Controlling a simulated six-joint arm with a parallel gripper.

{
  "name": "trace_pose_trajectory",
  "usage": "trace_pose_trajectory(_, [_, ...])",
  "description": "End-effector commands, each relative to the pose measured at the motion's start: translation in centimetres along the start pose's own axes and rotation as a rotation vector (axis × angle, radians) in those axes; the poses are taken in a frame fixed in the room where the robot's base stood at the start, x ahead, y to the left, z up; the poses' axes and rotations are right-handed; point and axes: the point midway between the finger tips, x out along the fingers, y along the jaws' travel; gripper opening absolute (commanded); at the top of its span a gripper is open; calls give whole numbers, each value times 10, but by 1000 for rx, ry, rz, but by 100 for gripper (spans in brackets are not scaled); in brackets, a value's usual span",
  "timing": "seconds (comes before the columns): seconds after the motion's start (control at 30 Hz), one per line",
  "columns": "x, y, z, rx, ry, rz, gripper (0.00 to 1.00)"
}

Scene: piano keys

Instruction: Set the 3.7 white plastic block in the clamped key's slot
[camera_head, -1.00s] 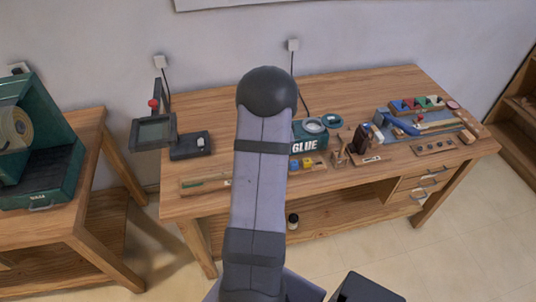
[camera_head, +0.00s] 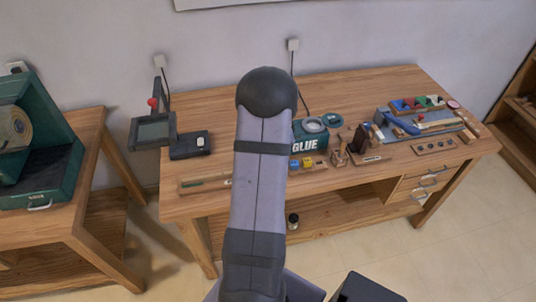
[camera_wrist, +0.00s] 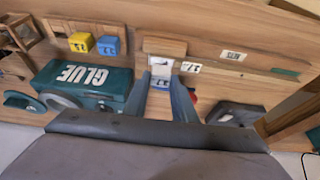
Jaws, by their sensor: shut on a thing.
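My gripper (camera_wrist: 162,90) shows in the wrist view, with its two blue-grey fingers on either side of a small white block (camera_wrist: 160,72) with blue markings. The gripper is shut on this block. A pale wooden piece (camera_wrist: 165,46) lies just beyond the fingertips, at or under the block. Whether this is the clamped key, and whether the block is in a slot, I cannot tell. A small card marked with a number (camera_wrist: 190,67) lies right beside the block. In the head view my arm hides the gripper and the block.
A green GLUE box (camera_wrist: 85,85) stands left of the gripper in the wrist view, with a yellow cube (camera_wrist: 81,42) and a blue cube (camera_wrist: 108,46) beyond it. A dark scale (camera_head: 190,146) stands at the bench's left. A shallow wooden tray (camera_head: 222,187) lies near the front edge.

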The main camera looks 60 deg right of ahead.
Motion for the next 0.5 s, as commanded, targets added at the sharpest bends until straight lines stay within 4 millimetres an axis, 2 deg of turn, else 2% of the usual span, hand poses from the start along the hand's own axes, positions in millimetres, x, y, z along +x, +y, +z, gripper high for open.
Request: trace_pose_trajectory(0.5, [4,0,2,0,0,0,3])
